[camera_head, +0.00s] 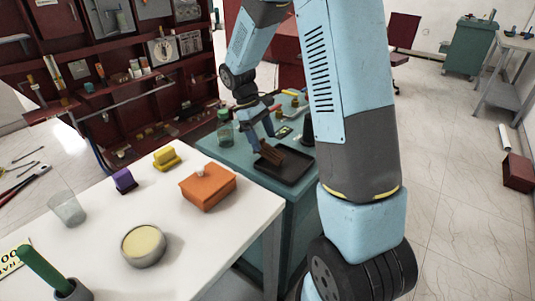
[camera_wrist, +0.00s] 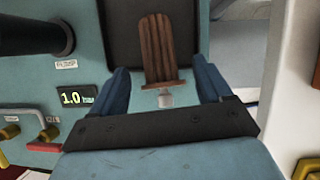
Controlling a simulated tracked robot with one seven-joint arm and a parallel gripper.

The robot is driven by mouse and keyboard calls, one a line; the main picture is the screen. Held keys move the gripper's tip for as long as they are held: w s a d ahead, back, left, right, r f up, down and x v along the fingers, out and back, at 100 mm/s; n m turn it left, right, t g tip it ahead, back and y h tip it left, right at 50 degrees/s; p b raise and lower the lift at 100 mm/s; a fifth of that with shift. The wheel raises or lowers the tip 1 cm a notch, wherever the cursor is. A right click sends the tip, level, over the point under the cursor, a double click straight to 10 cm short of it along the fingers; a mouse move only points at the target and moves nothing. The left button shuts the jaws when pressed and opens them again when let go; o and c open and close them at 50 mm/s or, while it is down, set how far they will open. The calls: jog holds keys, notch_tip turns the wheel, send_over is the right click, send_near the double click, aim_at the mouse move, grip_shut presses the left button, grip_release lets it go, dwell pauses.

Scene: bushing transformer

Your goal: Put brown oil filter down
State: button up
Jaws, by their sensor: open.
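The brown oil filter (camera_wrist: 160,50) is a ribbed brown block with a small pale stub at its near end. It lies on a black tray (camera_head: 290,172) on the teal cabinet, and the filter also shows in the head view (camera_head: 283,157). In the wrist view my gripper (camera_wrist: 162,85) is open, with one blue finger on each side of the filter's stub end and a gap on both sides. In the head view my gripper (camera_head: 262,133) is just above the tray's far left edge.
A white table (camera_head: 185,235) in front holds an orange box (camera_head: 208,188), a round tin (camera_head: 143,245), a glass (camera_head: 67,208) and purple and yellow blocks. A green jar (camera_head: 225,130) stands on the teal cabinet. A pressure display (camera_wrist: 75,97) and valves (camera_wrist: 30,130) are left of my gripper.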

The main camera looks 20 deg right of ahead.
aim_at(266, 145)
jog(key=shift+x, duration=3.05)
jog(key=shift+w, duration=0.1)
jog(key=shift+c, duration=0.2)
jog(key=c, duration=1.2)
